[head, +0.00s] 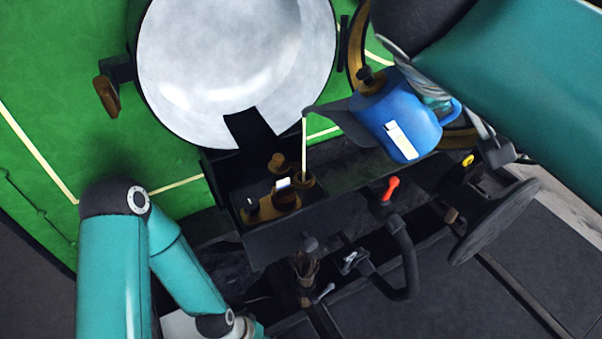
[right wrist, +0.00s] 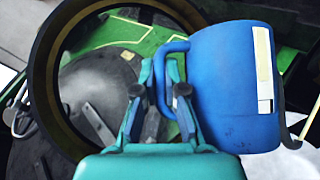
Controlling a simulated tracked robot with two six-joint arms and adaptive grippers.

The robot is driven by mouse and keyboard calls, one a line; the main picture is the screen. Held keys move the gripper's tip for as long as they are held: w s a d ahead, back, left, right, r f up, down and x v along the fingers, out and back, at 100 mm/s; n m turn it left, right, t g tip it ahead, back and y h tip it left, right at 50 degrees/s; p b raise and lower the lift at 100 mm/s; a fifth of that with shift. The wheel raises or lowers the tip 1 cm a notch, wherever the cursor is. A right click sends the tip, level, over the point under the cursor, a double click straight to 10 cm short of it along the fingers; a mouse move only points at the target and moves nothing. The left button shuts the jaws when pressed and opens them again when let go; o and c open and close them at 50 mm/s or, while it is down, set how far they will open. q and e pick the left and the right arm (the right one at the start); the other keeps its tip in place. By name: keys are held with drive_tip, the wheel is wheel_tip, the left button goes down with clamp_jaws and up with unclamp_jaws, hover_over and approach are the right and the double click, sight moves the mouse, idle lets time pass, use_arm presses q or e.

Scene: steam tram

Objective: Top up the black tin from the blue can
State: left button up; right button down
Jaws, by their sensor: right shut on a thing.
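The blue can (head: 398,128) has a dark spout and a white label, and is tilted with its spout to the left. My right gripper (right wrist: 160,95) is shut on its handle; the can also shows in the right wrist view (right wrist: 225,90). I cannot tell for sure which of the small dark and brass pieces there is the black tin; a small dark one (head: 251,206) stands at the left. My left gripper is out of view.
A large pale round boiler end (head: 236,65) is just behind the shelf (head: 325,212). A red-knobbed lever (head: 390,188), a bent dark pipe (head: 406,260) and a dark handwheel (head: 494,222) are in front and to the right. Dark floor lies at the lower right.

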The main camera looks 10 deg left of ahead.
sight(445, 123)
drive_tip(key=f+b, duration=0.1)
drive_tip(key=b, duration=0.1)
drive_tip(key=f+y+b, duration=0.1)
drive_tip(key=f+b, duration=0.1)
drive_tip(key=d+f+m+y+b, duration=0.1)
drive_tip(key=f, duration=0.1)
drive_tip(key=shift+b, duration=0.4)
drive_tip(key=shift+f+m+y+b, duration=0.15)
drive_tip(key=shift+m+y+b, duration=0.15)
drive_tip(key=shift+y, duration=0.1)
drive_tip(key=f+y+b, duration=0.1)
drive_tip(key=f+b, duration=0.1)
drive_tip(key=a+f+m+y+b, duration=0.1)
drive_tip(key=b, duration=0.2)
drive_tip(key=f+y+b, duration=0.1)
drive_tip(key=f+b, duration=0.1)
drive_tip(key=shift+a+f+m+y+b, duration=0.3)
drive_tip(key=shift+f+m, duration=0.05)
drive_tip(key=shift+m, duration=0.05)
drive_tip(key=shift+a+f+b, duration=0.1)
drive_tip(key=shift+f+b, duration=0.1)
drive_tip(key=shift+b, duration=0.2)
drive_tip(key=shift+y, duration=0.3)
drive_tip(key=shift+r, duration=0.15)
